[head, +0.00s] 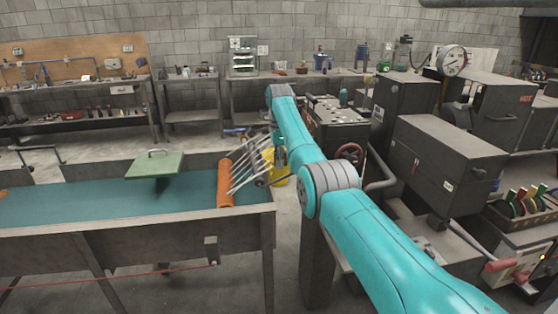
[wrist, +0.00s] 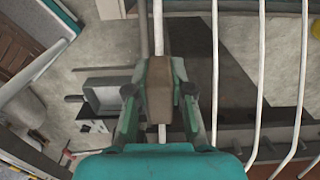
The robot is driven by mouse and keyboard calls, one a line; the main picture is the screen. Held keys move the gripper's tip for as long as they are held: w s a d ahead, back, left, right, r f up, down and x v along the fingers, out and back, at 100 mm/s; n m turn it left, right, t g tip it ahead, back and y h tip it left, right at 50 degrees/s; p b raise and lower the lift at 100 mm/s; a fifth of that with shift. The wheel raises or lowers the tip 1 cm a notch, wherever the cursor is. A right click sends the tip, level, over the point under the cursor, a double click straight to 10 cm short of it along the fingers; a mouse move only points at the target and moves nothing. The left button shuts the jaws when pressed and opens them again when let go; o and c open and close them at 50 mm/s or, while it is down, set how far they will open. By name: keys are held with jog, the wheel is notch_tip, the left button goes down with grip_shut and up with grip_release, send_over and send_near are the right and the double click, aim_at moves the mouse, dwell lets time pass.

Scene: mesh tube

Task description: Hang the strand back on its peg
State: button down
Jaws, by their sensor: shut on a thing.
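In the wrist view my gripper (wrist: 159,92) is shut on a brown block-like piece (wrist: 159,78) on a pale strand (wrist: 158,30). The strand shows above and just below the jaws. Several other pale strands (wrist: 262,60) run side by side to the right, apart from my gripper. In the head view the strands (head: 248,168) slope up and right from an orange roller (head: 226,188) at the trough's right end. My gripper (head: 279,153) is near their upper ends, small and partly mixed with them. I cannot make out which peg is empty.
The trough (head: 90,204) has a teal bed and a green plate with a handle (head: 156,165) over it. A yellow object (head: 281,178) stands behind the strands. Dark machines (head: 450,160) crowd the right. Workbenches line the back wall. Some floor shows between trough and benches.

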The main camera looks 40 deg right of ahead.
jog(key=shift+f, duration=0.45)
dwell(0.4)
jog(key=c, duration=0.9)
grip_release()
jog(key=shift+c, duration=0.2)
jog(key=shift+r, duration=0.15)
notch_tip(320, 180, up, 12)
jog(key=shift+f, duration=0.15)
